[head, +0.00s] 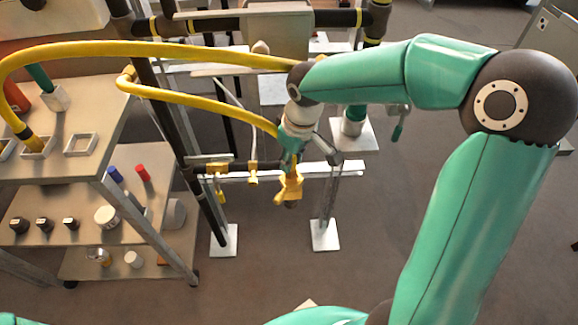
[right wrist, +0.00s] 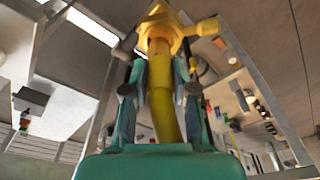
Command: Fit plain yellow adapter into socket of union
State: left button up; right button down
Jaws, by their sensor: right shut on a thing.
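I cannot tell whether this fitting is the plain adapter. The union cannot be made out for certain; yellow fittings (head: 253,173) sit on the dark horizontal pipe left of the gripper. My left gripper is out of view.
A yellow hose (head: 190,99) loops from the left toward my right wrist. A shelf cart (head: 95,150) with square holders and small parts stands at the left. Dark upright pipes (head: 205,205) and white foot plates (head: 325,236) stand around the gripper. The floor at the right is open.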

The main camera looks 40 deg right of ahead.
jog(key=shift+s+f, duration=0.15)
jog(key=shift+f, duration=0.8)
jog(key=shift+s+a+f, duration=0.15)
jog(key=shift+s+f, duration=0.05)
jog(key=shift+w+f, duration=0.2)
jog(key=shift+f, duration=0.1)
jog(key=c, duration=0.9)
grip_release()
jog(key=shift+c, duration=0.2)
jog(key=shift+r, duration=0.1)
jog(key=shift+w+r, duration=0.1)
